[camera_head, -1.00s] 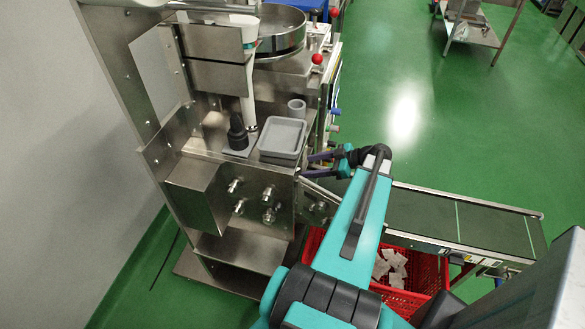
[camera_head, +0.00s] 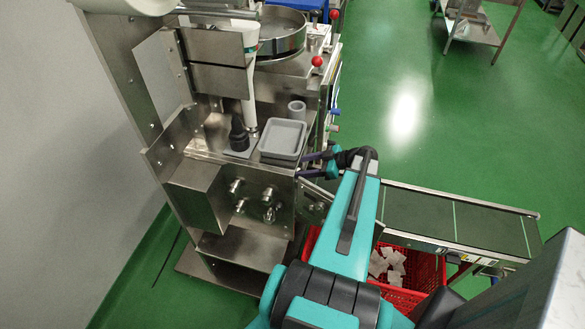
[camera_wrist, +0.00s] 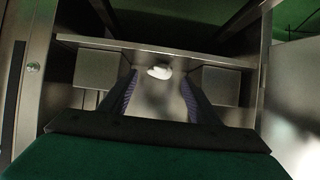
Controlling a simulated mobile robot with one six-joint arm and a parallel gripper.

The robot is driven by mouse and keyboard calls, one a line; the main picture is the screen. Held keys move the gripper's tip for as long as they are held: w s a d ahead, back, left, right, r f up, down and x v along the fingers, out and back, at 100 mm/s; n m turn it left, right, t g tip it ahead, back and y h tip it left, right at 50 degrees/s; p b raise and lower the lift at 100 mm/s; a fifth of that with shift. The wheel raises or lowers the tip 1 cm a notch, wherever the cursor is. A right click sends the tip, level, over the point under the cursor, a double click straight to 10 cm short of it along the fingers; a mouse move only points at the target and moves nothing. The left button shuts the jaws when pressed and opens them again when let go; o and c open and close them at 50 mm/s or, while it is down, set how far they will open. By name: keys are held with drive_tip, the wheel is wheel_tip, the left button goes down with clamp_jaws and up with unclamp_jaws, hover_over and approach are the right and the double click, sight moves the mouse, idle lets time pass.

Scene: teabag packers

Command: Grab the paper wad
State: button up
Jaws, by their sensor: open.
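The paper wad (camera_wrist: 160,72) is a small white lump in the wrist view, near the top middle. It lies on a dull metal surface inside a recess of the machine. My gripper (camera_wrist: 159,88) is open, with one purple-lined finger on each side of the picture's middle. The wad shows between the fingertips, towards their far ends; I cannot tell how far ahead it is. In the head view my gripper (camera_head: 313,164) reaches the machine's right side, and the wad is not visible there.
The steel packing machine (camera_head: 245,190) stands at left, with a grey tray (camera_head: 283,138) on its ledge. A conveyor (camera_head: 420,215) runs to the right. A red crate (camera_head: 428,272) with white teabags sits below it. Metal walls flank my gripper closely.

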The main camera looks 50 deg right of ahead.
drive_tip(key=shift+p+x, duration=0.5)
drive_tip(key=shift+x, duration=0.85)
drive_tip(key=c, duration=1.2)
